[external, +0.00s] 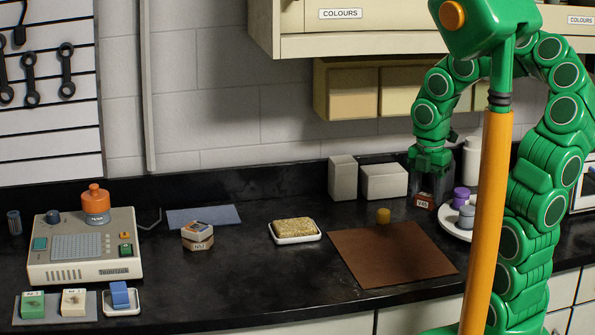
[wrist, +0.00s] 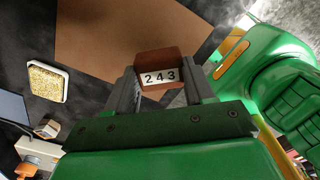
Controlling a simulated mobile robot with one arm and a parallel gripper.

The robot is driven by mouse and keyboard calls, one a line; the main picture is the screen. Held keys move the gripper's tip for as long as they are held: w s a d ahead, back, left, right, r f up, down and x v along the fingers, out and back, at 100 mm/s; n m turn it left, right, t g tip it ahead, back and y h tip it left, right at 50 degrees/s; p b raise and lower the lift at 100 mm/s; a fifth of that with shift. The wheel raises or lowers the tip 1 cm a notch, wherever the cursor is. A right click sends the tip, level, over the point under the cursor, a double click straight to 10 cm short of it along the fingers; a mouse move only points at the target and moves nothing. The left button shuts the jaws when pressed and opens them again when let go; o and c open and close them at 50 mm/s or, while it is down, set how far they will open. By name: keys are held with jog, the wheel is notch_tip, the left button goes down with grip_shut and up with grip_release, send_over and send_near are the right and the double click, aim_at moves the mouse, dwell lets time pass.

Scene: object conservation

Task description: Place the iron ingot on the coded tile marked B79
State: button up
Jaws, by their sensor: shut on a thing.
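My gripper (external: 432,188) hangs low over the back right of the counter. In the wrist view its fingers (wrist: 162,88) are closed on the sides of a reddish-brown block (wrist: 160,62) with a white label that reads 243. The block (external: 424,201) also shows below the gripper in the external view, where its label is too small to read surely. I cannot pick out a thing that is surely the iron ingot. A hexagonal stack (external: 197,243) with a coded label stands left of centre; I cannot read B79 on it or elsewhere.
A brown mat (external: 390,260) lies in front of my gripper, with a small yellow cylinder (external: 383,215) at its back edge. A plate (external: 454,228) holds purple and grey pieces. A dish (external: 296,238) of golden grains, a blue mat (external: 203,216) and a beige machine (external: 84,262) are farther left.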

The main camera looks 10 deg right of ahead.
jog(key=w+a+m, duration=0.4)
jog(key=a+m, duration=0.2)
jog(key=a, duration=0.8)
jog(key=w+a+m, duration=0.4)
jog(key=a+m, duration=0.1)
jog(key=a, duration=0.8)
jog(key=w+a+m, duration=0.4)
jog(key=a+m, duration=0.2)
jog(key=a, duration=0.8)
jog(key=s+r+n, duration=0.1)
jog(key=n, duration=0.8)
jog(key=s+r+n, duration=0.1)
jog(key=n, duration=0.8)
jog(key=s+a+r+n, duration=0.1)
jog(key=n, duration=0.8)
jog(key=shift+s+a+r, duration=0.1)
jog(key=shift+r, duration=0.3)
jog(key=shift+w+a+f, duration=2.3)
jog(key=shift+w+f, duration=0.1)
jog(key=shift+w, duration=0.1)
jog(key=shift+w+a+f, duration=2.3)
jog(key=shift+w+f, duration=0.05)
jog(key=shift+w, duration=0.15)
